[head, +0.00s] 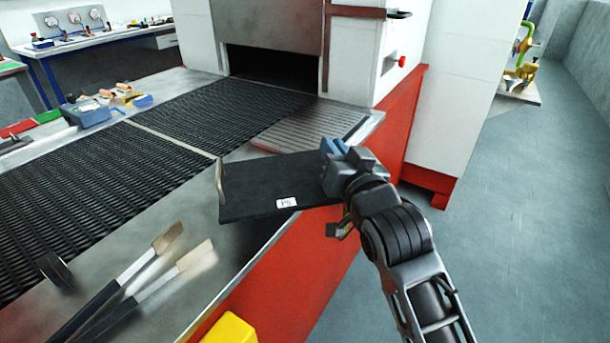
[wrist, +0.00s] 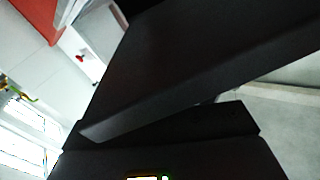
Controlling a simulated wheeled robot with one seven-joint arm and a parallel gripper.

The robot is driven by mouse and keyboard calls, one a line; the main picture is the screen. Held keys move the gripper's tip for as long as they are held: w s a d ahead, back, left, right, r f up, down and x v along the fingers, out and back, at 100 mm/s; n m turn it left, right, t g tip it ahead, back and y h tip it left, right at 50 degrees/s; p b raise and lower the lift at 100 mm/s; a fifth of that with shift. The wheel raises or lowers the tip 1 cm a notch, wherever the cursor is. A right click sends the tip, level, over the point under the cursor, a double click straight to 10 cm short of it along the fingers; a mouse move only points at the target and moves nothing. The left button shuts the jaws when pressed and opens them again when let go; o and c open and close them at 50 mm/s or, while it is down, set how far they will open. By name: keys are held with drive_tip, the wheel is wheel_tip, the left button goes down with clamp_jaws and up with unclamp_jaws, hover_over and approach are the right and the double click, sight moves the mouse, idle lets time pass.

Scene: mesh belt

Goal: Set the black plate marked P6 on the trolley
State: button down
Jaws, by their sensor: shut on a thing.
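A black plate (head: 265,185) with a white label, which looks like P6 but is small, is held level over the front edge of the mesh belt bench. A light metal handle (head: 221,182) stands at its left end. My gripper (head: 333,158) is shut on the plate's right end. In the wrist view the dark plate (wrist: 200,60) fills much of the picture, close to the camera. The gripper's fingertips are hard to make out there. I do not see the trolley in either view.
The black mesh belt (head: 110,160) runs into the oven opening (head: 275,68). A ribbed metal plate (head: 315,127) lies beside it. Two tools with flat metal ends (head: 160,265) lie on the bench front. A yellow object (head: 230,328) is below. Grey floor at right is clear.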

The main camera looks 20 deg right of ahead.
sight(308, 166)
drive_tip(key=w+a+f, duration=0.1)
drive_tip(key=a, duration=0.1)
drive_tip(key=w+a+f, duration=0.1)
drive_tip(key=w, duration=0.1)
drive_tip(key=shift+a+f, duration=0.4)
drive_tip(key=shift+f, duration=2)
drive_tip(key=c, duration=1.2)
unclamp_jaws()
drive_tip(key=shift+o, duration=0.3)
drive_tip(key=s+a+b, duration=0.1)
drive_tip(key=s+b, duration=0.2)
drive_tip(key=s, duration=0.9)
drive_tip(key=shift+f, duration=0.15)
